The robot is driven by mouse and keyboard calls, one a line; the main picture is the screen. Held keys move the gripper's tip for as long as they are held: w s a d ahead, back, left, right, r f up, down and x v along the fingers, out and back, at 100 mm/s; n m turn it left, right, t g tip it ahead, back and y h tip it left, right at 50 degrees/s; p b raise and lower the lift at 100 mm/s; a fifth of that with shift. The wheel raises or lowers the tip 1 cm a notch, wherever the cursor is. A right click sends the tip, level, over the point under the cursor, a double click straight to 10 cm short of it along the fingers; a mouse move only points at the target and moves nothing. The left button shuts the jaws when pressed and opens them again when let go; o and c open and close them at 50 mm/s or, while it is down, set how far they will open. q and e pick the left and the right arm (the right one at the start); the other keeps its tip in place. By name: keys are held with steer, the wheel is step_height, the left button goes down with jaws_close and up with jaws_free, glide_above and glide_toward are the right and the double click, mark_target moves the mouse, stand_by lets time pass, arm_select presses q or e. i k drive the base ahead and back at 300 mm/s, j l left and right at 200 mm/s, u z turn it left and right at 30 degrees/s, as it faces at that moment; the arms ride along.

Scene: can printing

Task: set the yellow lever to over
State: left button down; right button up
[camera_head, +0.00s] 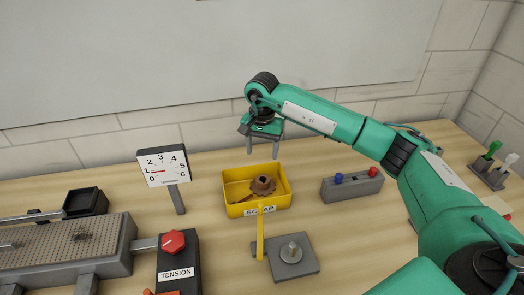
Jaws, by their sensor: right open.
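The yellow lever (260,238) is a thin upright bar in front of the scrap bin. It stands at the left side of a grey base plate (306,265) that has a round metal knob or bolt (291,251) on it. The lever's top overlaps the bin's label in the picture. My right gripper (262,152) is open with its fingers pointing down. It hangs above the back of the bin, apart from the lever and farther back. Nothing shows between its fingers. My left gripper is not in view.
The yellow scrap bin (236,210) holds a brown toothed part (263,186). A dial gauge (163,168) and a tension box with a red knob (173,242) stand left. A grey block with blue and red buttons (352,188) stands right. Green and white levers (491,168) stand far right.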

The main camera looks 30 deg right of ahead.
mark_target(260, 225)
steer(key=k, duration=2)
